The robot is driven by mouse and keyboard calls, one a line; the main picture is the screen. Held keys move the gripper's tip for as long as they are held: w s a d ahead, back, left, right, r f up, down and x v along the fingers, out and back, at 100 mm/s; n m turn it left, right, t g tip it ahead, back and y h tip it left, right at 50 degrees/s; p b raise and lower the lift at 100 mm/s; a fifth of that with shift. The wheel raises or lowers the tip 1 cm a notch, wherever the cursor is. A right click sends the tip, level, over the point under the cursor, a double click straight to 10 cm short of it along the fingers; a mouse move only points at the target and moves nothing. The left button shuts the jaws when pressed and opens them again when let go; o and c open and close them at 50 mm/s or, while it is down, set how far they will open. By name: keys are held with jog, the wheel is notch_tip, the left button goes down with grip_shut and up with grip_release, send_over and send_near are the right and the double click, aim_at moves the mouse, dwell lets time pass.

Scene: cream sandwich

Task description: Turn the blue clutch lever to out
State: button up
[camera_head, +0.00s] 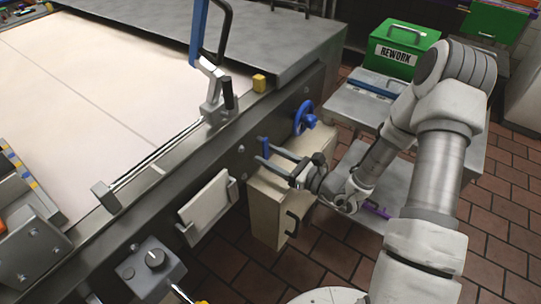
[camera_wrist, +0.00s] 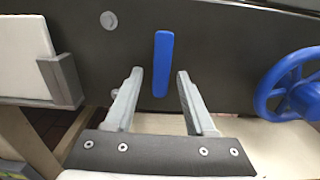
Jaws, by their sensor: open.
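The blue clutch lever (camera_wrist: 162,65) stands upright on the dark machine side panel in the wrist view. It also shows in the head view (camera_head: 264,146), small and partly hidden by my gripper. My gripper (camera_wrist: 160,76) is open, with one finger to the left of the lever and one to the right. Its lower end lies between the fingertips, with a visible gap on each side. In the head view my gripper (camera_head: 262,154) reaches toward the panel from the right. No "out" marking can be read.
A blue handwheel (camera_head: 305,118) is mounted right of the lever. A white card in a holder (camera_head: 204,203) is to the left. A beige cabinet (camera_head: 268,207) stands below. A green REWORK box (camera_head: 402,48) sits on a grey cart behind my arm.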

jog(key=p+v, duration=0.1)
jog(key=v, duration=1.6)
jog(key=shift+s+p, duration=0.2)
jog(key=shift+p, duration=0.2)
jog(key=shift+d, duration=0.1)
jog(key=s+a+r+n+g+h, duration=0.35)
jog(key=s+r+n+g, duration=0.2)
jog(key=n, duration=0.45)
jog(key=s+a+r+n+g+h, duration=0.3)
jog(key=s+r+n+g+h, duration=0.15)
jog(key=r+n+g, duration=0.35)
jog(key=s+d+r+n+t+h+p, duration=0.1)
jog(key=d+r+n+t+h+p, duration=0.1)
jog(key=r+p, duration=0.4)
jog(key=s+d+r+n+t+h+p, duration=0.1)
jog(key=r+n+t+h+p, duration=0.3)
jog(key=r, duration=1.2)
jog(key=d+n+t+p, duration=0.1)
jog(key=t+p, duration=0.1)
jog(key=shift+r+n+p, duration=0.25)
jog(key=shift+n+p, duration=0.15)
